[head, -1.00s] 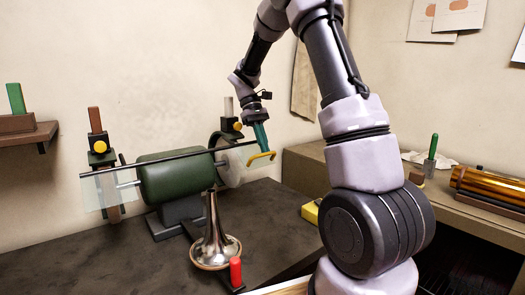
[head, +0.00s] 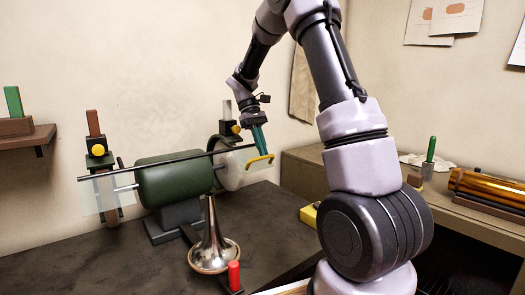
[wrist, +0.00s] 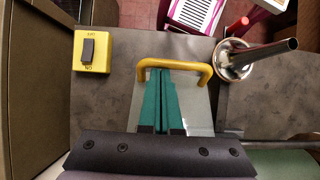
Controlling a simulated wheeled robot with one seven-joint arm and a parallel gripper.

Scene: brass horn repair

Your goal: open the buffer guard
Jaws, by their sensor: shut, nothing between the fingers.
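The buffer is a dark green motor (head: 172,180) with a pale wheel (head: 228,172) on its right end. A long dark bar (head: 165,160) runs above it, with clear guard panels near both ends. The guard's yellow handle (head: 261,160) shows at the right end; it also shows in the wrist view (wrist: 173,66), in front of a clear panel (wrist: 146,100). My gripper (head: 263,151) has teal fingers that are shut and empty. In the wrist view the fingertips (wrist: 165,72) lie against or very near the middle of the handle; I cannot tell whether they touch.
A brass bell (head: 212,245) stands on the dark bench in front of the motor, beside a red-handled tool (head: 234,276). A yellow switch box (wrist: 91,51) sits on the bench. The bench's left front is clear.

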